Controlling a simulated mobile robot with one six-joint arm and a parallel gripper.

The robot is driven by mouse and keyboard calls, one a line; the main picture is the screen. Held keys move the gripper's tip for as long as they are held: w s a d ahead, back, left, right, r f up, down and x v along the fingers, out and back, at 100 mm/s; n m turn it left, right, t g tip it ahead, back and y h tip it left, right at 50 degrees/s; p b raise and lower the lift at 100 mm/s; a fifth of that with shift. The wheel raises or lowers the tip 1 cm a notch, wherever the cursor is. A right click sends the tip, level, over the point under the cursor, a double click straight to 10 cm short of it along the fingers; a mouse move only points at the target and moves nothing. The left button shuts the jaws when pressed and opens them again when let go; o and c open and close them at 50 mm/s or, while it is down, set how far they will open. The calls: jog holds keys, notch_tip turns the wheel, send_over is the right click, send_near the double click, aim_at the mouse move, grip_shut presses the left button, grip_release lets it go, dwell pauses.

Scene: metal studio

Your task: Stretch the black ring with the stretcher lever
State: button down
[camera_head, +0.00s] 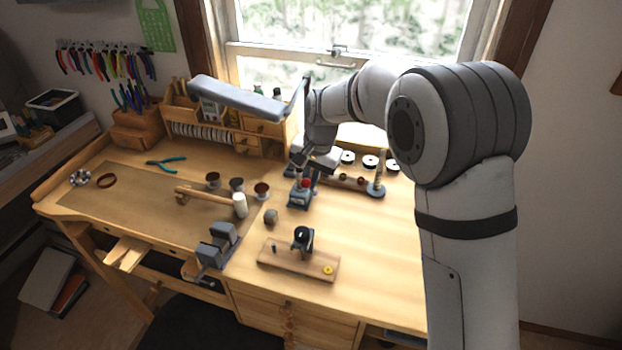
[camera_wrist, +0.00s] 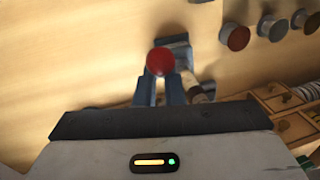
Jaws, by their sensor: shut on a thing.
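The stretcher (camera_head: 299,198) is a small blue-grey metal tool standing near the middle of the bench. Its lever carries a red ball knob (camera_head: 305,183), which also shows in the wrist view (camera_wrist: 160,61). My gripper (camera_head: 309,173) reaches down from above at the stretcher and is shut on the lever just by the red knob. In the wrist view my gripper (camera_wrist: 161,82) has its fingers close on both sides below the knob. I cannot make out the black ring; the gripper and stretcher parts may hide it.
A ringed post on a dark base (camera_head: 376,188) stands to the right. A white-headed mallet (camera_head: 240,205) and small pots (camera_head: 262,190) lie left. A wooden board with a black fixture (camera_head: 302,240) is in front. The drawer organizer (camera_head: 260,142) stands behind. The front right bench is clear.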

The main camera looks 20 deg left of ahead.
jog(key=shift+w+r, duration=0.1)
jog(key=shift+w, duration=0.05)
jog(key=c, duration=1.5)
grip_release()
jog(key=shift+w+a, duration=0.1)
jog(key=shift+a, duration=0.05)
jog(key=shift+c, duration=0.2)
notch_tip(320, 180, up, 7)
jog(key=d+b, duration=0.1)
jog(key=shift+s+d+r, duration=0.2)
jog(key=shift+s+d, duration=0.05)
